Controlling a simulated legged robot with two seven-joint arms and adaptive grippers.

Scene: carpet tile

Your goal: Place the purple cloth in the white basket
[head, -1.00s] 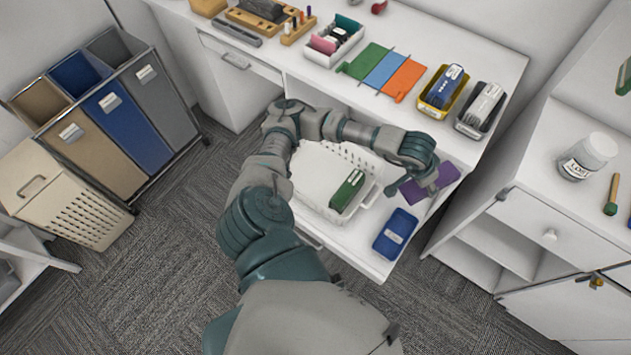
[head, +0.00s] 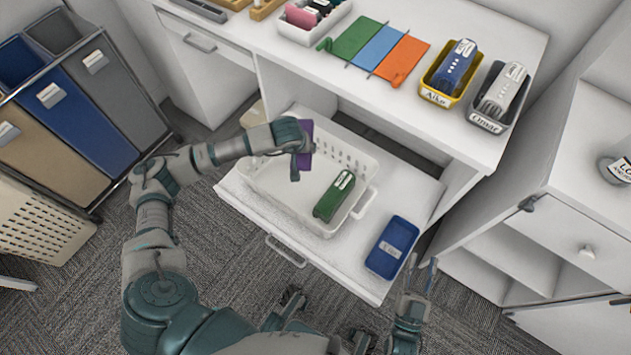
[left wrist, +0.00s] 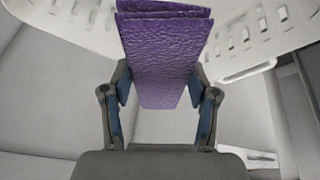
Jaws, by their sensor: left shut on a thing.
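My left gripper (head: 296,163) is shut on the folded purple cloth (head: 305,143). It holds the cloth over the left part of the white basket (head: 352,207), which stands on a pulled-out drawer. In the left wrist view the cloth (left wrist: 165,50) stands up between the two fingers (left wrist: 160,85), with the slotted basket wall (left wrist: 255,35) beyond it. The cloth's height above the basket floor is hard to tell. A green labelled item (head: 334,196) lies inside the basket at the right. My right gripper (head: 421,266) is low at the bottom right, with its fingers apart and empty.
The desk above holds green, blue and orange sheets (head: 380,55) and yellow (head: 440,98) and grey (head: 488,122) trays. Sorting bins (head: 110,125) stand at the left.

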